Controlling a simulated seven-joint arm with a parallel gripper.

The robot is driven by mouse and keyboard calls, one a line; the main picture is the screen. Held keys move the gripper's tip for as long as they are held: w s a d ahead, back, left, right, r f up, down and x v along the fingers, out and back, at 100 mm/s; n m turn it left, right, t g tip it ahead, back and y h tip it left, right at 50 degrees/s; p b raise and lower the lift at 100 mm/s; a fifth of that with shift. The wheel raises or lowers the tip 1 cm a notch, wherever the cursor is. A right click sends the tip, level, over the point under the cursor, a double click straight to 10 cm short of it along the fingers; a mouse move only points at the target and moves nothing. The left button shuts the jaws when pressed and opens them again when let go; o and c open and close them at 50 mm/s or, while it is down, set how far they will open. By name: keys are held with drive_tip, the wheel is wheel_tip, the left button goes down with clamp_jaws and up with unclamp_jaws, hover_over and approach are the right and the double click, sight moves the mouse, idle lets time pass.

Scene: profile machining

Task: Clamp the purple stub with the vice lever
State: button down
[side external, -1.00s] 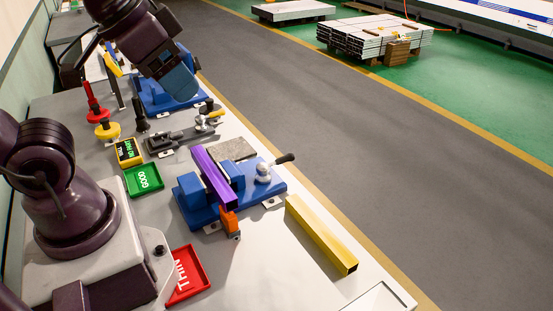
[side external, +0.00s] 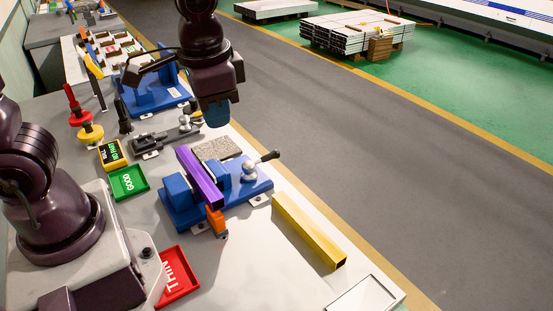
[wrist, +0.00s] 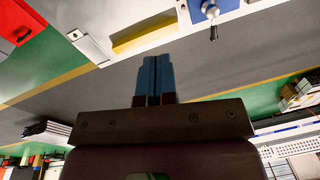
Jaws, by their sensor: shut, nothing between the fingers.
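The purple stub (side external: 199,176) lies in the blue vice (side external: 247,193), between its jaws, with one end sticking out toward the camera side. Whether both jaws touch it cannot be told. The vice lever (side external: 268,157), with a dark knob and a silver hub, is at the right end of the vice and also shows at the top of the wrist view (wrist: 213,28). My gripper (side external: 218,117) is above and behind the vice in the side view, apart from the lever. Its blue fingers (wrist: 155,72) are together and empty in the wrist view.
An orange piece (side external: 216,221) stands at the vice's front under the stub. A yellow bar (side external: 308,231) lies right of the vice. A green GOOD tray (side external: 128,182) and red THIN tray (side external: 178,277) lie to the left. A toggle clamp (side external: 160,141) sits behind the vice.

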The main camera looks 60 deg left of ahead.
drive_tip(key=w+d+f+n+g+y, duration=0.15)
drive_tip(key=w+f+y, duration=0.65)
drive_tip(key=w+f, duration=0.95)
drive_tip(key=shift+n+t, duration=0.25)
drive_tip(key=x, duration=0.9)
drive_tip(key=shift+a+r, duration=0.2)
drive_tip(key=shift+r, duration=0.1)
drive_tip(key=a, duration=0.3)
drive_tip(key=shift+a+f, duration=0.1)
drive_tip(key=shift+a, duration=0.5)
